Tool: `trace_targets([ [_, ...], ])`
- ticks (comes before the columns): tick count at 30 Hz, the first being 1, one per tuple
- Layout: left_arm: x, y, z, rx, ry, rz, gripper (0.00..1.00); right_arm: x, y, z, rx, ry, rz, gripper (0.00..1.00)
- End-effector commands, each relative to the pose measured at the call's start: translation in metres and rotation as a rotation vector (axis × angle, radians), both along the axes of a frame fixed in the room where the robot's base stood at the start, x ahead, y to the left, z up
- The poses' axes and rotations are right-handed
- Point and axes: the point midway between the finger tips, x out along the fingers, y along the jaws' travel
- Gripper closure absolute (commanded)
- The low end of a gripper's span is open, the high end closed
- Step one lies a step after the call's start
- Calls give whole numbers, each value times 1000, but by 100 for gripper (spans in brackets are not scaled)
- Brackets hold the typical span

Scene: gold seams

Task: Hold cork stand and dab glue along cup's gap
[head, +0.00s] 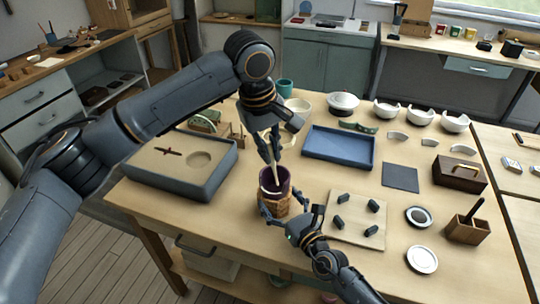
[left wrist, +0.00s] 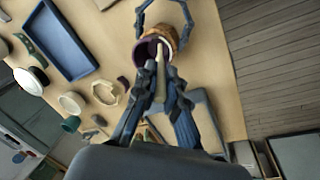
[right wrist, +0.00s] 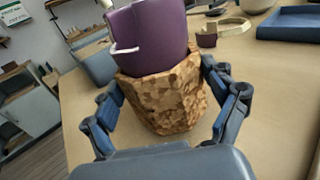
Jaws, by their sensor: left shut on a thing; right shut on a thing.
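The purple cup (head: 283,178) stands tilted in the faceted cork stand (head: 277,207) near the table's front edge. In the right wrist view, the cup (right wrist: 150,35) shows a pale curved strip (right wrist: 125,50) on its left side. My right gripper (right wrist: 165,85) is shut on the cork stand (right wrist: 165,100), one finger on each side. My left gripper (head: 270,150) is above the cup, shut on a pale thin stick (left wrist: 160,66). In the left wrist view, the stick's far end reaches into the cup's mouth (left wrist: 142,50). Whether its tip touches the wall is unclear.
A grey box with a recessed top (head: 215,178) lies left of the cup. A blue tray (head: 340,160) is behind right. A pale board with several dark blocks (head: 345,232) lies beside my right gripper. White bowls (head: 455,121) stand along the back.

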Motion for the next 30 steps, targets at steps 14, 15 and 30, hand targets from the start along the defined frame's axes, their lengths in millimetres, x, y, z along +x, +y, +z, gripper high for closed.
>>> trace_targets([
  [14, 0, 0, 35, 0, -1, 0, 100, 0, 0, 0, 0, 0, 0, 49],
  [15, 0, 0, 37, 0, 0, 0, 100, 0, 0, 0, 0, 0, 0, 49],
  [30, 0, 0, 51, 0, 0, -1, 100, 0, 0, 0, 0, 0, 0, 49],
])
